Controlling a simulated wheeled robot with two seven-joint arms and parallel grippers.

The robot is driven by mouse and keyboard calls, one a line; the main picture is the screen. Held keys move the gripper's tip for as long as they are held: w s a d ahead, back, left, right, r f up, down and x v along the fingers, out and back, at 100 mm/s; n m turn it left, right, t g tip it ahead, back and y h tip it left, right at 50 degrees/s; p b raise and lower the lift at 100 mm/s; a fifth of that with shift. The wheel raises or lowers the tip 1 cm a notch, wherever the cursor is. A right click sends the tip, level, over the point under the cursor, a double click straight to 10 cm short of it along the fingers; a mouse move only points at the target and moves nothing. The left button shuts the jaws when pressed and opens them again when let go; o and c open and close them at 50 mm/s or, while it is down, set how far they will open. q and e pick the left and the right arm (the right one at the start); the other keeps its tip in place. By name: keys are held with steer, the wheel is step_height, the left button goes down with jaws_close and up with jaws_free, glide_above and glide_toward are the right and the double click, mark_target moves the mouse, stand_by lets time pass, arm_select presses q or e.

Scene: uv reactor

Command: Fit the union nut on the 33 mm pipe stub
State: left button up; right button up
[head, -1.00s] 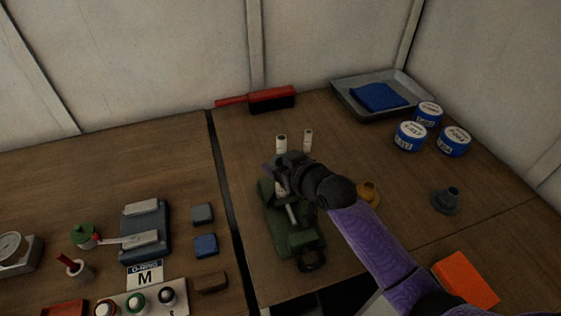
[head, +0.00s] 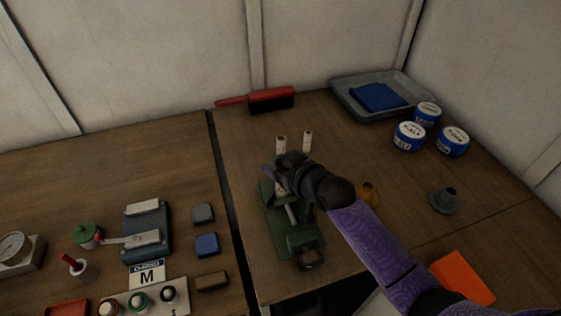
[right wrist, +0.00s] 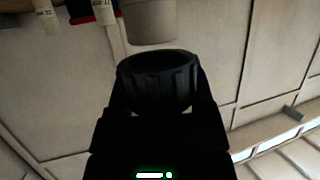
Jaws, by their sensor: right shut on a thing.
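My right gripper (head: 284,174) is shut on the dark ribbed union nut (right wrist: 158,80), which shows in the right wrist view with its open end facing a beige pipe stub (right wrist: 151,22). The nut and the stub's end are close together and roughly in line; I cannot tell whether they touch. In the head view the gripper is over the far end of a green vise (head: 284,238), and a pale bit of pipe (head: 281,187) shows just below it. The nut is hidden there by the gripper. My left gripper is not in view.
Two pale labelled pipes (head: 281,145) (head: 307,141) stand just behind the gripper. A red brush (head: 268,99), grey tray (head: 345,103), blue-and-white tins (head: 409,137), a grey flanged part (head: 444,201), a yellow part (head: 368,194) and an orange block (head: 461,277) surround it. The table's middle right is clear.

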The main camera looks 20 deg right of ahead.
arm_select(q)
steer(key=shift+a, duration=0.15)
arm_select(e)
steer(key=shift+f, duration=0.15)
steer(key=o, duration=1.2)
steer(key=shift+s+d, duration=0.1)
steer(key=shift+s, duration=0.1)
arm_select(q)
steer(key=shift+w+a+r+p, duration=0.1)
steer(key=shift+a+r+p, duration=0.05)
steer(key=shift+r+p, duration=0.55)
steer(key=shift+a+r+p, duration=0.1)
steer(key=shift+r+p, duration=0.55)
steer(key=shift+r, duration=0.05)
arm_select(e)
steer(key=shift+v, duration=4.75)
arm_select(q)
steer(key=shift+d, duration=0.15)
